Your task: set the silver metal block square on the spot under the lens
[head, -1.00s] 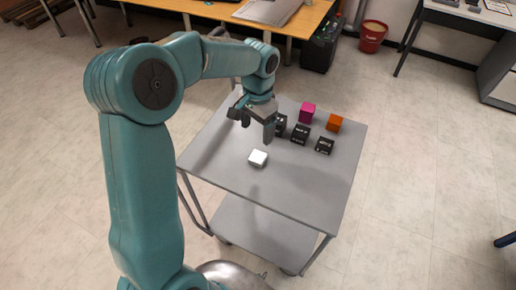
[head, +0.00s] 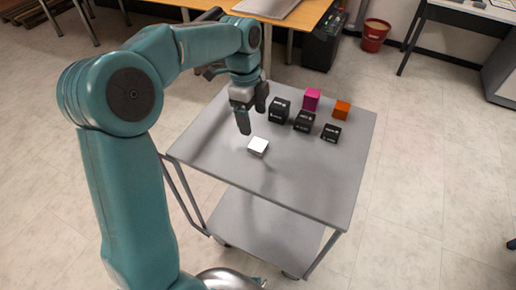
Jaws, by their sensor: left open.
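The silver metal block (head: 258,147) lies on the grey top of a cart (head: 300,185), left of its middle. It looks small, flat and bright on top. My left gripper (head: 253,119) hangs from the teal arm just behind the block, pointing down, open and empty. One finger reaches down close to the block's back left side; I cannot tell whether it touches. The laser marker, its lens and the spot under it are not in view. My right gripper is not in view.
Black boxes (head: 279,110), (head: 305,122), (head: 331,133) stand on the cart right of the gripper. A magenta cube (head: 312,99) and an orange cube (head: 342,110) stand behind them. The cart's front part is clear. A wooden desk (head: 280,22) stands behind.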

